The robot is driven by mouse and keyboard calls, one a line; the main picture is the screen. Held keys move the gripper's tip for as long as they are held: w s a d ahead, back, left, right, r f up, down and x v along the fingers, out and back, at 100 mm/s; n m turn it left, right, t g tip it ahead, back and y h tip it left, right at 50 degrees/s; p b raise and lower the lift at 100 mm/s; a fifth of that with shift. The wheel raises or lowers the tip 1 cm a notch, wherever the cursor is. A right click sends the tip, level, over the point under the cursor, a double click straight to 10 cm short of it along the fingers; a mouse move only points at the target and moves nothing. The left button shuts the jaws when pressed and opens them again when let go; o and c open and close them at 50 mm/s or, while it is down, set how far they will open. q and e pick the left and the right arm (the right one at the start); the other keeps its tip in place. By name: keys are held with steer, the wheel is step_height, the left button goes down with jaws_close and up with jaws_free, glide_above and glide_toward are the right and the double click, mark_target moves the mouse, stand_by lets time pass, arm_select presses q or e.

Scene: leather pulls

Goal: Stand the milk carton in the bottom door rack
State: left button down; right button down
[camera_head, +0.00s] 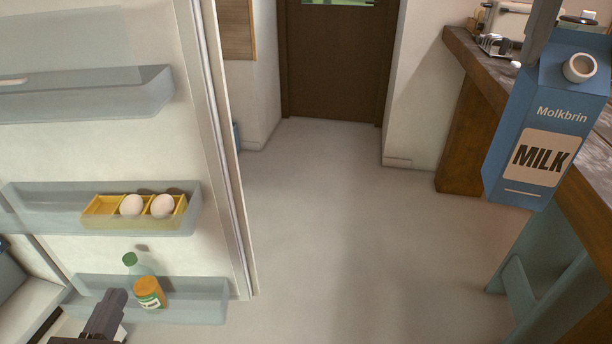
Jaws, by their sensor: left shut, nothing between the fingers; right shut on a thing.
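The blue milk carton (545,110), with a white cap and a "MILK" label, hangs upright but slightly tilted at the upper right. My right gripper (541,35) is shut on its top. The bottom door rack (205,302) is a clear bin low on the open fridge door at the left. A bottle with a green cap and an orange label (149,291) stands in it, with bare rack to its right. My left gripper (117,298) is shut and empty, in front of the rack's left part. The carton is far to the right of the rack.
The middle door rack (192,212) holds a yellow egg tray (103,206) with two white eggs. The upper rack (150,92) looks empty. A wooden counter (470,60) and a blue-green stool or frame (525,280) are at the right. Open floor lies between.

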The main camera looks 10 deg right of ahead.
mark_target(155, 221)
steer(key=shift+w+r, duration=0.1)
steer(key=shift+w, duration=0.05)
arm_select(q)
steer(key=shift+w+d, duration=0.1)
steer(key=shift+w, duration=0.05)
steer(key=shift+r, duration=0.1)
arm_select(e)
steer(key=shift+r, duration=0.1)
